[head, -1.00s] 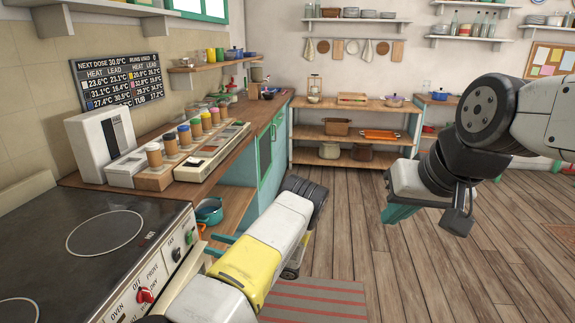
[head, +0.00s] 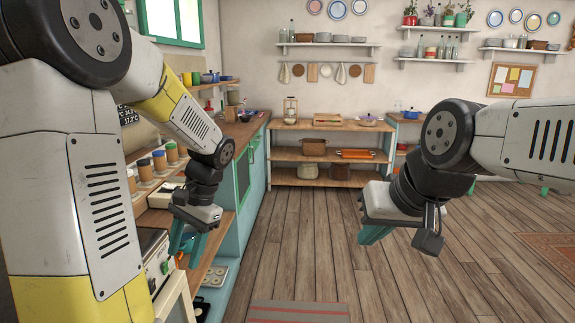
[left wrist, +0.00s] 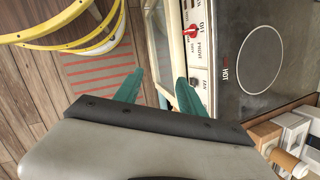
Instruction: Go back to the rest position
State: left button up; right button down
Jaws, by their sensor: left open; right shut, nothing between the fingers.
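My left gripper (head: 187,247) hangs pointing down in front of the counter and stove on the left in the head view. Its two teal fingers (left wrist: 155,90) are apart and empty in the left wrist view, with the stove front beyond them. My right gripper (head: 372,234) is at the right of the head view, above the open wood floor, its teal fingers pointing down with nothing in them. Both arms are raised and bent, and the left arm covers much of the left side of the head view.
The stove (left wrist: 247,60) and wooden counter (head: 232,135) run along the left. Below the counter is an open shelf with a muffin tin (head: 215,276). A shelf unit (head: 328,155) with pots stands at the back. The middle floor (head: 310,240) is clear, with a striped mat (head: 298,312) in front.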

pick_arm(q)
jog(key=s+d+r+n+t+h, duration=0.4)
jog(key=s+d+r+t+h, duration=0.2)
jog(key=r, duration=0.5)
jog(key=s+d+t, duration=0.2)
jog(key=s+d, duration=0.1)
jog(key=shift+s+r, duration=0.25)
jog(key=shift+s, duration=0.15)
jog(key=shift+c, duration=0.2)
